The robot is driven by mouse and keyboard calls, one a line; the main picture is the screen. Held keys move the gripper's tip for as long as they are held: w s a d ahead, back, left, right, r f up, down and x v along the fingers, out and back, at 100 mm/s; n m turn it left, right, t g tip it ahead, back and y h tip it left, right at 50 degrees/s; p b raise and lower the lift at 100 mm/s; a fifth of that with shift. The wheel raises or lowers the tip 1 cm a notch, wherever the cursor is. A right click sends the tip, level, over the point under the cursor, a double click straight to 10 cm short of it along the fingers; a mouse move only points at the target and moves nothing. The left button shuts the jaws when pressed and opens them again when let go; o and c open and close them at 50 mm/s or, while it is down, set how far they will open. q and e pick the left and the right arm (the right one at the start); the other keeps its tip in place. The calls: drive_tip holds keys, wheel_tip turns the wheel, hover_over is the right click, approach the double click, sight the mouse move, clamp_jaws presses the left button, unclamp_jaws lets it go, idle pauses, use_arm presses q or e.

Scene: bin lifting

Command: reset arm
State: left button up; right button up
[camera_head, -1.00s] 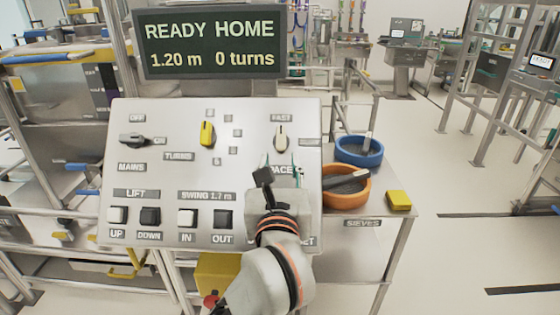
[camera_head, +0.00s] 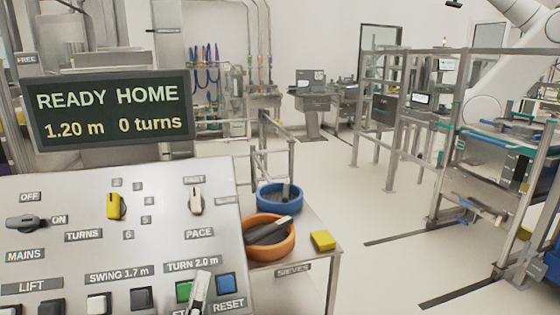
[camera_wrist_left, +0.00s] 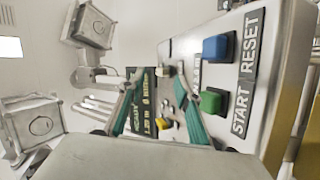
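The sloping control panel (camera_head: 75,215) fills the lower left of the head view. Its green START button (camera_head: 184,291) and blue RESET button (camera_head: 226,285) are at its lower right; in the wrist view the green button (camera_wrist_left: 213,101) and blue button (camera_wrist_left: 218,47) are upright from the panel. My left gripper (camera_head: 201,283) shows only partly at the bottom edge, in front of the START label. In the wrist view, the left gripper's teal fingers (camera_wrist_left: 158,78) are apart with nothing held between them. The display (camera_head: 112,110) reads READY HOME, 1.20 m, 0 turns. My right gripper is not seen.
Right of the panel, a small table (camera_head: 328,264) holds a blue sieve (camera_head: 279,198), an orange sieve (camera_head: 268,240) and a yellow block (camera_head: 322,240). Open floor (camera_head: 400,270) lies beyond. Metal frames (camera_head: 400,110) stand at the right.

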use_arm(q)
drive_tip(key=s+d+f+m+g+h, duration=0.1)
drive_tip(key=s+f+m+g+h, duration=0.2)
drive_tip(key=f+m, duration=0.5)
drive_tip(key=s+d+f+m+g+h, duration=0.15)
drive_tip(key=f+m+g, duration=0.25)
drive_tip(key=f, duration=0.9)
drive_tip(key=s+a+f+m+g+y, duration=0.1)
drive_tip(key=s+a+f+m+g, duration=0.1)
drive_tip(key=s+f, duration=0.3)
drive_tip(key=s+a+f+m+g+y, duration=0.2)
drive_tip(key=s+a+f+m+g, duration=0.1)
drive_tip(key=f, duration=0.9)
drive_tip(key=s+a+g, duration=0.1)
drive_tip(key=s+a, duration=0.1)
drive_tip(key=s, duration=0.1)
drive_tip(key=shift+s+a, duration=0.15)
drive_tip(key=shift+s, duration=0.15)
drive_tip(key=shift+y, duration=0.25)
drive_tip(key=shift+c, duration=0.8)
